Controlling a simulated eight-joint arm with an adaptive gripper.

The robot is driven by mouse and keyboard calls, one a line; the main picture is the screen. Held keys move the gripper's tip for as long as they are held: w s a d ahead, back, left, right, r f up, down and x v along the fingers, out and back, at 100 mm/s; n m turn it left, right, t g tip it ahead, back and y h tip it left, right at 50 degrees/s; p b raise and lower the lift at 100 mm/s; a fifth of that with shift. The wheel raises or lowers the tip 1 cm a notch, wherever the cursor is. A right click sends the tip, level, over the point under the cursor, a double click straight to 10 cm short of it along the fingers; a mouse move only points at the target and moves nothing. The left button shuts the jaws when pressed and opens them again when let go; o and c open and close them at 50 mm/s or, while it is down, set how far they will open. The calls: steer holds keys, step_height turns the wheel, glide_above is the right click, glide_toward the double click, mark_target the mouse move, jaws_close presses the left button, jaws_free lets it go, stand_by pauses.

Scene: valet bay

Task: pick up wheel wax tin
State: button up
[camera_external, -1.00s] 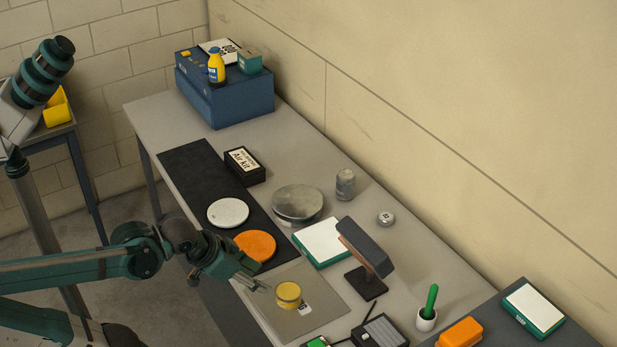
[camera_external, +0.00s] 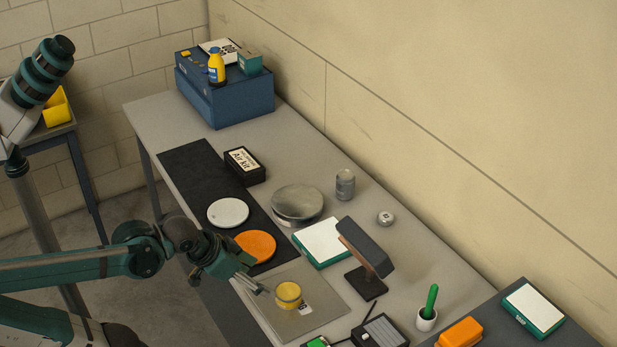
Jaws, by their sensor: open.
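A short round yellow tin (camera_external: 288,293) stands upright on a thin grey mat (camera_external: 318,289) near the front edge of the bench. It looks like the wheel wax tin, but I cannot read any wording on it. My gripper (camera_external: 265,290) is open, just left of the tin and low over the mat. Its fingertips reach close to the tin's left side; I cannot tell whether they touch it. The fingers look empty.
An orange disc (camera_external: 255,246) and a white disc (camera_external: 228,213) lie on a dark mat behind my gripper. A brush-like block on a stand (camera_external: 367,257) rises right of the tin. A green-handled item in a white cup (camera_external: 428,308) stands farther right.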

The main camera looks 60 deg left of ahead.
steer(key=w+r+n+p, duration=0.1)
steer(key=w+n+p, duration=0.1)
steer(key=n+g+p, duration=0.6)
steer(key=n+p, duration=0.5)
steer(key=n, duration=0.4)
glide_above(289, 292)
step_height(289, 292, down, 2)
steer(key=shift+s+a+f, duration=0.1)
steer(key=shift+a+f, duration=0.05)
steer(key=n+p, duration=0.1)
steer(key=f+n+p, duration=0.1)
steer(key=n, duration=0.1)
steer(key=shift+w+f+g, duration=0.3)
steer(key=shift+w+g, duration=0.1)
steer(key=shift+f+n+p, duration=0.35)
steer(key=shift+n+p, duration=0.15)
steer(key=shift+f, duration=1.3)
steer(key=shift+s+f+b, duration=0.2)
steer(key=shift+f+b, duration=0.1)
steer(key=shift+f, duration=2.3)
